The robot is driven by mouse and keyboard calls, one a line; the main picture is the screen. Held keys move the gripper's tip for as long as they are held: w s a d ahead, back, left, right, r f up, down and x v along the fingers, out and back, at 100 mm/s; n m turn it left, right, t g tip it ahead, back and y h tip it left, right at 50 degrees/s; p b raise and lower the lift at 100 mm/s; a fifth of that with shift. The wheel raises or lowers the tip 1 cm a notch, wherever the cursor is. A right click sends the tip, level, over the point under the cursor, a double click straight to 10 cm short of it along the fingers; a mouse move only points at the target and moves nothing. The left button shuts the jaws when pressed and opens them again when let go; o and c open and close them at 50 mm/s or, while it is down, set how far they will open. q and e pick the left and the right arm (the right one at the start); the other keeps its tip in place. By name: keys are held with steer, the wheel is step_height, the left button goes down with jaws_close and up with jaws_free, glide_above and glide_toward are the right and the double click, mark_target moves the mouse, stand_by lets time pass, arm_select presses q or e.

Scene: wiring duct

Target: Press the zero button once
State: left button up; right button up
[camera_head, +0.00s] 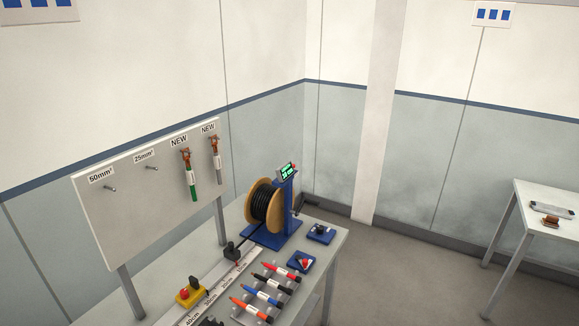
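No button has a readable "zero" label. A small display unit (287,172) with green lit text sits on top of a blue post, and a small red spot, perhaps a button, shows at its upper right. The post stands beside a cable reel (265,205) with black cable on it. A yellow box (190,291) with a red top stands at the ruler's left side. A blue box (301,262) with a red part and another blue box (321,233) with a dark part lie on the table. Neither of my grippers is in view.
The table (335,240) also holds a long ruler (215,287) and several coloured markers (268,297) in a rack. A white board (140,205) with hanging tools stands behind. A second table (535,222) is at the right; open floor lies between.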

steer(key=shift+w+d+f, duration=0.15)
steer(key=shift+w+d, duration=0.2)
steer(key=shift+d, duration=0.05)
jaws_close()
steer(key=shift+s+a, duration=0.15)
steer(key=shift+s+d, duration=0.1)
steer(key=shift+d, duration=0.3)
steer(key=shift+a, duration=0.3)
